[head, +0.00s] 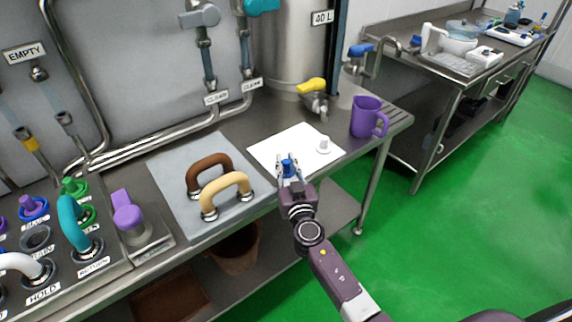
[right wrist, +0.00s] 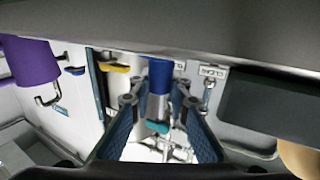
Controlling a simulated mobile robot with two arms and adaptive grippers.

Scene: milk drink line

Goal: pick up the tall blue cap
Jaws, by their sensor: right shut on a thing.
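The tall blue cap (head: 288,164) is between the fingertips of my right gripper (head: 290,176), at the front part of the white mat (head: 268,150). In the right wrist view the cap (right wrist: 160,74) shows blue with a grey part, and the two fingers of the right gripper (right wrist: 159,104) close on it from both sides. I cannot tell whether the cap touches the mat or is a little above it. My left gripper is not in view.
A purple jug (head: 367,118) stands near the table's right end. A brown handle (head: 208,172) and a cream handle (head: 226,191) sit on the grey mat (head: 180,157) at left.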

